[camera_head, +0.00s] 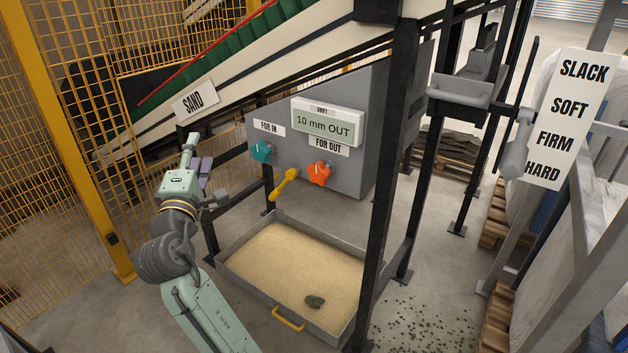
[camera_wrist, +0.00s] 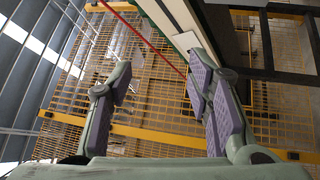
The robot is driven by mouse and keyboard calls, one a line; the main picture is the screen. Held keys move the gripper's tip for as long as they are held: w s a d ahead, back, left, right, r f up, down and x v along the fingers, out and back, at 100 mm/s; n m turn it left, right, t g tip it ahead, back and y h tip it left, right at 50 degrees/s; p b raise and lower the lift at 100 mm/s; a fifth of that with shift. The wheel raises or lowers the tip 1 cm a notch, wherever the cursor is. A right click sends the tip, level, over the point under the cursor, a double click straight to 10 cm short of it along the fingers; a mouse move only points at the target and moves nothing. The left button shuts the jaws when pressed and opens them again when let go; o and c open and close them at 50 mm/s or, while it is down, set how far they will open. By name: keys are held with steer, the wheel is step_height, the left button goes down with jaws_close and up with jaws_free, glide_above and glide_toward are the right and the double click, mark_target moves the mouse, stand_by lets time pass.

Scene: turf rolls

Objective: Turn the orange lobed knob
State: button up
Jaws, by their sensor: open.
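The orange lobed knob (camera_head: 319,173) sits on the grey panel (camera_head: 352,163), under the "FOR OUT" label (camera_head: 329,146). A teal knob (camera_head: 262,151) is to its left under the "FOR IN" label (camera_head: 269,128). A yellow lever (camera_head: 284,184) is between and below them. The display (camera_head: 326,122) above reads "10 mm OUT". My gripper (camera_head: 199,165) is left of the panel, well apart from the orange knob. In the wrist view my gripper (camera_wrist: 160,100) is open with nothing between its purple pads; the knob is not in that view.
A sand tray (camera_head: 228,262) with a dark lump (camera_head: 315,301) is on the floor below the panel. A black post (camera_head: 388,180) stands right of the panel. A yellow mesh fence (camera_head: 75,120) is at the left. The "SAND" conveyor (camera_head: 235,85) slopes above.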

mark_target(316, 176)
steer(key=shift+o, duration=1.3)
steer(key=w+d+f+g+h, duration=0.1)
steer(key=w+d+f+h, duration=0.1)
steer(key=d+f+h, duration=0.2)
steer(key=w+d+f+g+h, duration=0.1)
steer(key=w+d+f+h, duration=0.1)
steer(key=d+f, duration=0.3)
steer(key=d+h, duration=0.1)
steer(key=d, duration=0.2)
steer(key=shift+w+d+g+h+b, duration=0.2)
steer(key=shift+w+g+h+b, duration=0.05)
steer(key=shift+g+h+b, duration=0.15)
steer(key=shift+o, duration=1.2)
steer(key=d+f+g+h, duration=0.2)
steer(key=d+f+h, duration=0.1)
steer(key=d, duration=0.3)
steer(key=shift+d+f+h, duration=0.25)
steer(key=shift+d+h, duration=0.05)
steer(key=shift+d, duration=0.1)
steer(key=p+x, duration=0.1)
steer(key=x, duration=0.8)
steer(key=shift+w+d, duration=0.1)
steer(key=shift+w, duration=0.05)
steer(key=shift+w+d, duration=0.3)
steer(key=shift+w, duration=0.25)
steer(key=shift+c, duration=0.4)
steer(key=shift+f, duration=0.1)
steer(key=c, duration=1.1)
